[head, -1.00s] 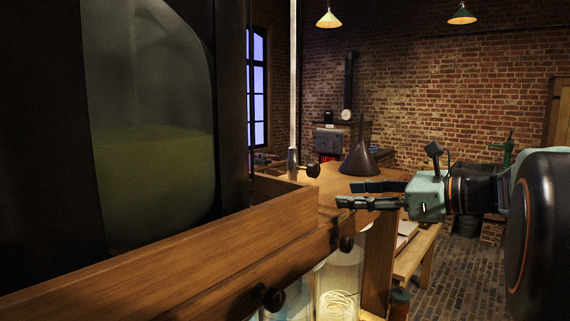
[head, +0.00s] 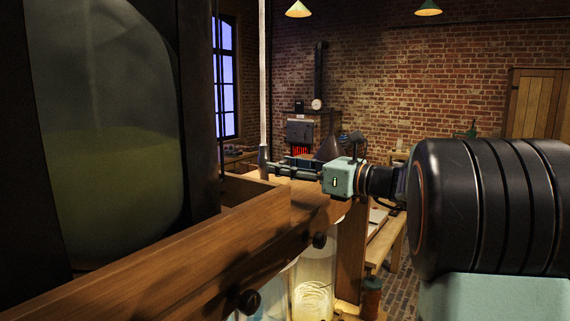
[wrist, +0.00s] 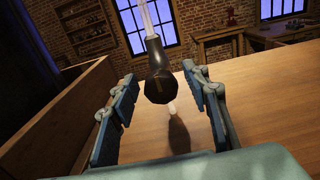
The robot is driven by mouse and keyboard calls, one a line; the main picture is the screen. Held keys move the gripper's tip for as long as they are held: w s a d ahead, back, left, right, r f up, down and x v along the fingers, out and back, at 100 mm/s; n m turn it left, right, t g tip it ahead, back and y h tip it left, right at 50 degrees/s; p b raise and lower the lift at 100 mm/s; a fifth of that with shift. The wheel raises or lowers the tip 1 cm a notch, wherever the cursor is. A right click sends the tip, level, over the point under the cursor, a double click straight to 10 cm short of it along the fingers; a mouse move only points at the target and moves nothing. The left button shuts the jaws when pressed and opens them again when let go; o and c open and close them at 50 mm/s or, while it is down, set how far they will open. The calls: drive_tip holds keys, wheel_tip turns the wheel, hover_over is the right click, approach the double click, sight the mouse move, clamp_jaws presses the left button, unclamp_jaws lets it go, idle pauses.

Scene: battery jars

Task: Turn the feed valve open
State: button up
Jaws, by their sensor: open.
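The feed valve (head: 263,161) is a grey metal body on a thin upright glass tube, above the wooden bench top. In the wrist view its dark faceted knob (wrist: 158,88) faces me, between the two fingers, with a visible gap on each side. My gripper (wrist: 160,82) is open and empty, with blue-grey pads left and right of the knob. In the head view my gripper (head: 274,164) reaches left to the valve, and its fingers hide the knob. I cannot tell how far the fingertips reach past the knob.
A wooden rail (head: 190,260) with dark knobs (head: 249,301) runs in front, beside a large glass vessel (head: 105,140) of greenish liquid. A glass jar (head: 315,270) stands below. A dark funnel (head: 328,147) is partly hidden behind my gripper. The bench top (wrist: 250,115) right of the valve is clear.

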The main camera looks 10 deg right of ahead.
drive_tip(key=shift+w+a, duration=0.15)
drive_tip(key=shift+c, duration=0.2)
drive_tip(key=c, duration=1.1)
